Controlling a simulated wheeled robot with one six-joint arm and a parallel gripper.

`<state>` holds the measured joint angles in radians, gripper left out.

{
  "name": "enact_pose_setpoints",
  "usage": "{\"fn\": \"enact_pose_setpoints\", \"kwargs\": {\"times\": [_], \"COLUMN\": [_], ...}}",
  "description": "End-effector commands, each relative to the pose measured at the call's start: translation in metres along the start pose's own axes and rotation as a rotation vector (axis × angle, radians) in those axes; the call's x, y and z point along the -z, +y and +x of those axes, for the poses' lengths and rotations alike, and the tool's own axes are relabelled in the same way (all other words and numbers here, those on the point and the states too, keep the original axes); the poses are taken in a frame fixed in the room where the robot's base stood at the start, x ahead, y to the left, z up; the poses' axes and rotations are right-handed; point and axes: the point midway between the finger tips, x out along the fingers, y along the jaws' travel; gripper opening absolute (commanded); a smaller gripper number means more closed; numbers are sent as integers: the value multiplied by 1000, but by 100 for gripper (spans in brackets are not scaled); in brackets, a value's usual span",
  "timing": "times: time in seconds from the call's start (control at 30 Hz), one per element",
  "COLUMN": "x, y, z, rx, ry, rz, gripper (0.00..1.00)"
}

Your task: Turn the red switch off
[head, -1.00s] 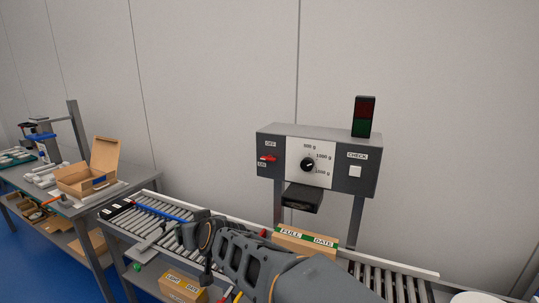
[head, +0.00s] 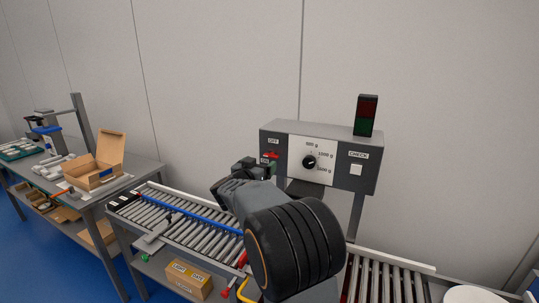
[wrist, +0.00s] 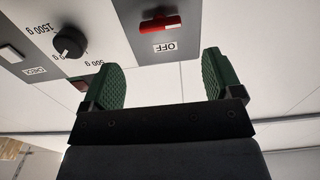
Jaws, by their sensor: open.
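The red switch (head: 271,154) is on the left of the grey control box (head: 345,143), just under its OFF label (head: 273,141). In the wrist view the picture is upside down: the red switch (wrist: 160,24) shows as a horizontal red bar with the OFF label (wrist: 165,47) below it. My gripper (wrist: 162,75) is open and empty, its green pads apart. The switch lies ahead of the pads, between them sideways, and not touched in this view. In the head view my gripper (head: 254,166) is at the box's lower left and partly covers the ON label.
A black dial (head: 309,162) and a white CHECK button (head: 356,170) are right of the switch. A dark signal lamp (head: 366,115) stands on the box. Roller conveyors (head: 190,226) run below. An open carton (head: 98,165) sits on the left bench.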

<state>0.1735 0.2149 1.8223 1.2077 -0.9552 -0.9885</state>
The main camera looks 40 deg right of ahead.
Motion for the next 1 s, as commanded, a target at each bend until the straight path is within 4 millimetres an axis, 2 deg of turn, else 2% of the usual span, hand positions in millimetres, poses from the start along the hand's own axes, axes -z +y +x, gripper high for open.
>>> {"fn": "enact_pose_setpoints", "kwargs": {"times": [0.03,0.2,0.43,0.63,0.97,1.0], "x": [2,2,1,0,0,0], "y": [1,0,0,-1,0,0], "z": [11,42,71,82,83,83], "rx": [-3,0,1,3,3,2], "ry": [0,0,0,0,1,1], "rz": [-2,0,-1,0,1,1], "gripper": [85,85,85,85,85,81]}}
